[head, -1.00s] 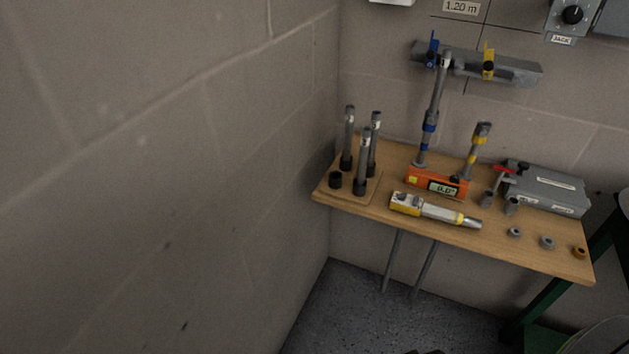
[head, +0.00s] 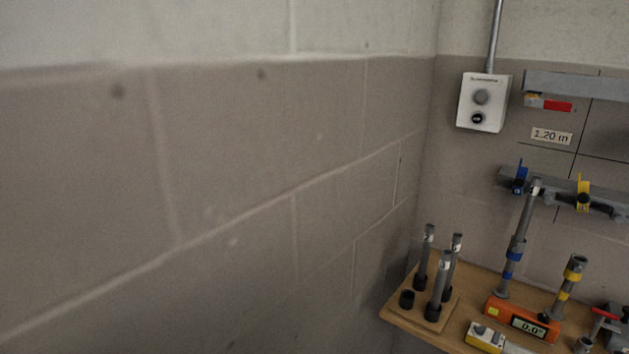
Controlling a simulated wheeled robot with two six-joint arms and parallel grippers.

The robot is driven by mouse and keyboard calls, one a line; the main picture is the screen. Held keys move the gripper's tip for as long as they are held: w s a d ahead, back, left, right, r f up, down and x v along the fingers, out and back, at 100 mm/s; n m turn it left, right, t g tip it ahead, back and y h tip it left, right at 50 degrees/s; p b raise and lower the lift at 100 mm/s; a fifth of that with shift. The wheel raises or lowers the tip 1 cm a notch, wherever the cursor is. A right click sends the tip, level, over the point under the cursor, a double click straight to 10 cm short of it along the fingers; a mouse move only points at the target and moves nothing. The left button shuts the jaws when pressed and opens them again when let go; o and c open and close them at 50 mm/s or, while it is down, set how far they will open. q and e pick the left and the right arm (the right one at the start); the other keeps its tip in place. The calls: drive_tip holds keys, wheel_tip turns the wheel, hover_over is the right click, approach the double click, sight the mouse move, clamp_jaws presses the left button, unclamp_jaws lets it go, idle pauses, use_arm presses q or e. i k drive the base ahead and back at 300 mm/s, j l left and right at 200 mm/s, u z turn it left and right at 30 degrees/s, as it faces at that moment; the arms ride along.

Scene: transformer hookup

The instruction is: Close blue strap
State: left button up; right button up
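The blue strap (head: 520,177) is on the left part of a grey wall-mounted rail (head: 556,190) at the right of the head view. It stands up from the rail and looks open, though it is small here. A grey pipe with blue bands (head: 519,236) rises from the bench, its top end in front of the rail just right of the blue strap. A yellow strap (head: 583,193) is further right on the same rail. Neither of my grippers is in view.
A wooden bench (head: 396,313) holds several dark upright tubes (head: 441,284), an orange level with a display (head: 522,322), a yellow-banded pipe (head: 567,285) and a yellow tool (head: 486,338). A white control box (head: 484,102) hangs above. A block wall (head: 200,200) fills the left.

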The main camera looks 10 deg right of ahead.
sight(519, 182)
drive_tip(key=z, duration=1.25)
